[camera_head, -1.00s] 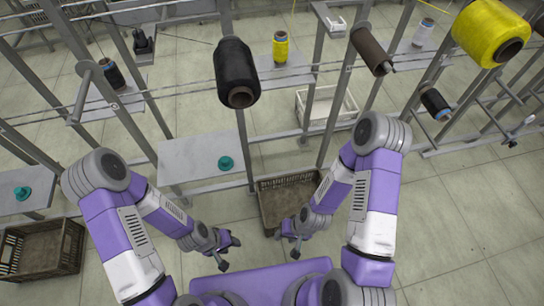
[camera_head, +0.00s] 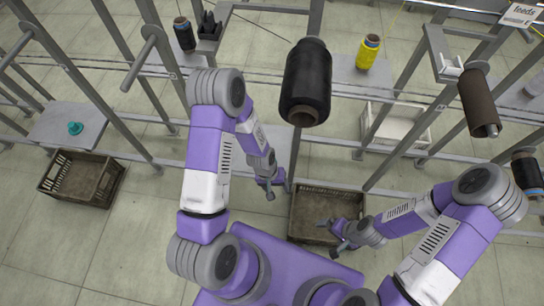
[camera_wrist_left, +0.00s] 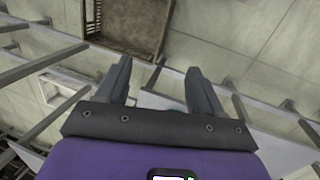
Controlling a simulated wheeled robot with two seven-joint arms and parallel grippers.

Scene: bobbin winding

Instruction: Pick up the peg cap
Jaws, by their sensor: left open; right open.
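A teal peg cap (camera_head: 75,128) sits on a grey shelf plate (camera_head: 52,125) at the left of the head view. A second teal cap's shelf is mostly behind my left arm, and that cap is hidden in the head view. My right gripper (camera_head: 338,232) is open and empty over the middle crate, far from the left cap.
A brown crate (camera_head: 82,178) stands on the floor at left, and another crate (camera_head: 325,205) at centre. A black bobbin (camera_head: 307,80), a yellow bobbin (camera_head: 368,52) and a brown bobbin (camera_head: 478,103) are on the rack. Frame posts and bars surround the shelves. Floor at lower left is clear.

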